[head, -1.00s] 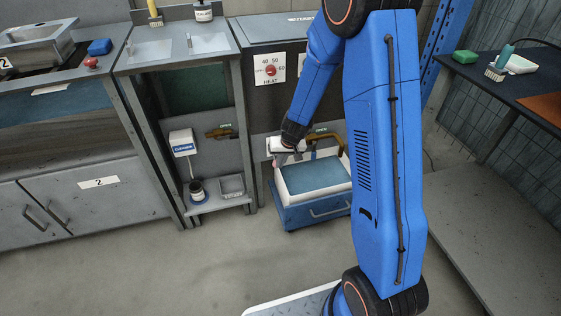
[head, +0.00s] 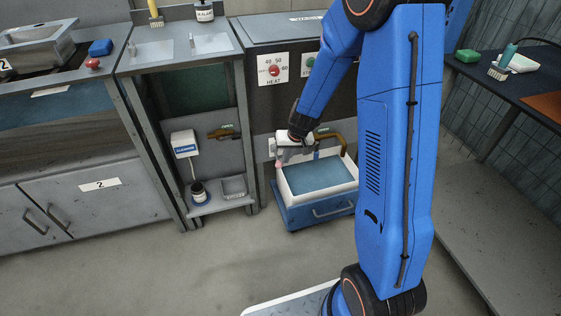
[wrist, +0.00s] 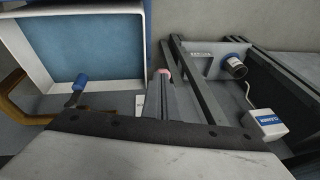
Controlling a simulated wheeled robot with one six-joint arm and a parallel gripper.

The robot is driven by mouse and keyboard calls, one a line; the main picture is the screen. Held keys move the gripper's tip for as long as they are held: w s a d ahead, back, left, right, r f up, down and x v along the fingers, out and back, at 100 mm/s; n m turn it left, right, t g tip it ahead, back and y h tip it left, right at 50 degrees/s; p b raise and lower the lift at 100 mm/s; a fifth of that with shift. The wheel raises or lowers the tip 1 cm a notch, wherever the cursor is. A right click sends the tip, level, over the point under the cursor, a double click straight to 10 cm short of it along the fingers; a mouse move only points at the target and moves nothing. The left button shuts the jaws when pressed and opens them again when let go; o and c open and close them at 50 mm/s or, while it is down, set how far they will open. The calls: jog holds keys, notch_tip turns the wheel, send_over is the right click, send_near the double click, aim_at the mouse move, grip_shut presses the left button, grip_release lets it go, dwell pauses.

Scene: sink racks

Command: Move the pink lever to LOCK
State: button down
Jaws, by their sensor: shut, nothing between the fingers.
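The pink lever shows as a small pink end (head: 279,164) at the left rear corner of the white-rimmed tub in the head view. In the wrist view its pink tip (wrist: 163,72) is just beyond my fingertips. My gripper (head: 282,157) points down beside the tub's rear edge, and its fingers (wrist: 161,84) are shut with nothing between them. The fingers are at or very near the pink tip; I cannot tell whether they touch. The rest of the lever is hidden by my gripper. I cannot read any LOCK marking.
The floor in front is clear.

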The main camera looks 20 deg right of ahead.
jog(key=s+d+r, duration=0.1)
jog(key=s+r, duration=0.4)
jog(key=s, duration=0.3)
jog(key=shift+s+d, duration=0.2)
jog(key=shift+s, duration=0.1)
jog(key=s+a+r+n, duration=0.1)
jog(key=s+r, duration=1)
jog(key=r, duration=0.4)
jog(key=s+d+r, duration=0.1)
jog(key=s+r, duration=0.2)
jog(key=s, duration=0.5)
jog(key=s+d+r+t+h, duration=0.1)
jog(key=s+r, duration=0.3)
jog(key=s, duration=0.3)
jog(key=shift+s+d+r+h, duration=0.3)
jog(key=shift+s+d, duration=0.05)
jog(key=shift+d, duration=0.05)
